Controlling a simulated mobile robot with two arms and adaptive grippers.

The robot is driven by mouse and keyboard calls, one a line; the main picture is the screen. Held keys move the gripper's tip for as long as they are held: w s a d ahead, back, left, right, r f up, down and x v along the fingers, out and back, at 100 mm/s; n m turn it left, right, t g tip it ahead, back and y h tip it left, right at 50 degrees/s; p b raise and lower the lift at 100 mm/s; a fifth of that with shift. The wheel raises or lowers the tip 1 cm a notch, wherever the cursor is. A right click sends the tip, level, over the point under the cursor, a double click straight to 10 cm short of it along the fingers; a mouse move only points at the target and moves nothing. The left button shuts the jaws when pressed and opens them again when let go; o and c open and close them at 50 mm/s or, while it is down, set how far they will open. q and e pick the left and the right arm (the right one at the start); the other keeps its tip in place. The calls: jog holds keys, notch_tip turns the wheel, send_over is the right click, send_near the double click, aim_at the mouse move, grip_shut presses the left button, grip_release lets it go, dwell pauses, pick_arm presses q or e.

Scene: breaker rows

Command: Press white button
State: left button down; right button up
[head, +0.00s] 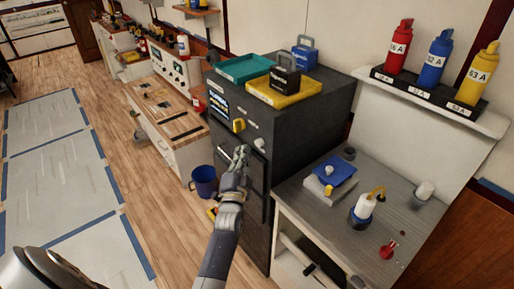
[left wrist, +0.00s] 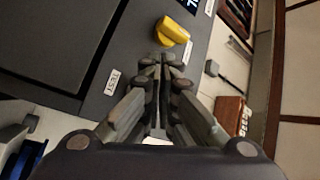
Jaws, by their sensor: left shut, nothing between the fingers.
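The dark grey cabinet (head: 300,130) stands in the middle of the head view. A small round white button (head: 260,144) sits on its front, right of and below a yellow rotary switch (head: 239,125). The switch also shows in the left wrist view (left wrist: 172,31), just beyond my fingertips, with a white label (left wrist: 113,82) to its left. My left gripper (head: 241,152) is shut and empty in front of the cabinet, just left of the white button in the picture. I cannot tell whether it touches the panel. The button is not clear in the wrist view. My right gripper is out of view.
A teal tray (head: 236,72) and a yellow tray (head: 262,94) lie on the cabinet. A grey side table (head: 330,222) with bottles and small items stands to the right. A blue bin (head: 204,182) stands on the floor left of my arm. Open floor lies left.

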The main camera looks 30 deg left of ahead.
pick_arm(q)
jog(key=shift+w+d, duration=0.25)
jog(key=shift+w, duration=0.35)
dwell(0.4)
dwell(0.7)
jog(key=shift+w+d+b, duration=0.15)
jog(key=shift+w+b, duration=0.15)
jog(key=shift+w, duration=0.05)
jog(key=shift+w+d+r+b, duration=0.1)
jog(key=shift+w+d+b, duration=0.15)
jog(key=shift+w, duration=0.2)
jog(key=shift+w+d+b, duration=0.1)
jog(key=shift+w+b, duration=0.1)
jog(key=shift+w, duration=0.2)
dwell(0.9)
dwell(0.4)
jog(key=shift+s+a+p, duration=0.25)
jog(key=shift+s+p, duration=0.15)
jog(key=shift+s, duration=0.2)
jog(key=shift+s+a+p, duration=0.2)
jog(key=shift+s+p, duration=0.15)
jog(key=shift+s, duration=0.25)
